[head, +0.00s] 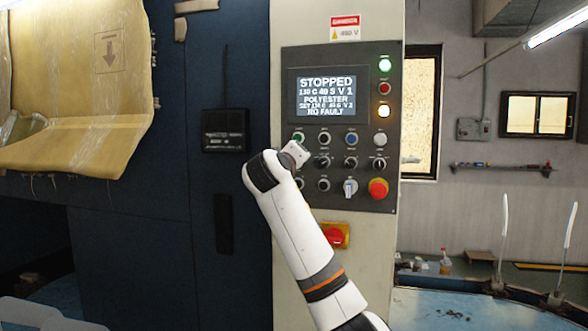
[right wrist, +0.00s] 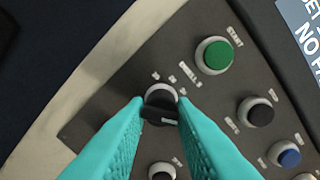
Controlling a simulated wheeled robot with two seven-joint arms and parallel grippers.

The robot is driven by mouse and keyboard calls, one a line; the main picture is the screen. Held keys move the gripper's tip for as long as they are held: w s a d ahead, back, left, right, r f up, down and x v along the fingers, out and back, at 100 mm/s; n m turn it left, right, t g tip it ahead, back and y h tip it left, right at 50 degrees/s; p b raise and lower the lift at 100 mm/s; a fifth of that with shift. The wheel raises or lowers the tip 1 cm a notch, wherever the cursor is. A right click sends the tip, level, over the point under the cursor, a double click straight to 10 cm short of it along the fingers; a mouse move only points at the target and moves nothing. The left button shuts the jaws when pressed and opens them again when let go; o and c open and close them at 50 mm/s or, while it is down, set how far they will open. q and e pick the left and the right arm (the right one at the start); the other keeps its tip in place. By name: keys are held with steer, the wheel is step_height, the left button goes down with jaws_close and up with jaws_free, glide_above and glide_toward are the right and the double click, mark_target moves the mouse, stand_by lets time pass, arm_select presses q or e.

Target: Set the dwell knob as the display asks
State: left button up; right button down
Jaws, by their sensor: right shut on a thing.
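The control panel (head: 338,75) has a lit display (head: 325,92) reading STOPPED, a line like "130 C 49 S V 1", POLYESTER, a small SET line and NO FAULT. The SET line's digits are too small to read surely. My right gripper (head: 299,156) reaches the panel's left column of controls. In the right wrist view its teal fingers (right wrist: 160,108) are shut on a black knob (right wrist: 159,114), one on each side. Nearby lettering looks like DWELL S. In the head view the gripper hides this knob. My left gripper is out of view.
A green START button (right wrist: 214,55) sits close to the held knob, with another black knob (right wrist: 256,111) and a blue button (right wrist: 285,154) nearby.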

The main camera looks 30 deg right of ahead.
steer(key=shift+f+m, duration=0.3)
steer(key=shift+m, duration=0.1)
steer(key=c, duration=1.5)
jaws_free()
steer(key=shift+o, duration=1.2)
steer(key=shift+r, duration=0.1)
steer(key=shift+s+r, duration=0.1)
steer(key=b+v, duration=0.4)
steer(key=v, duration=0.8)
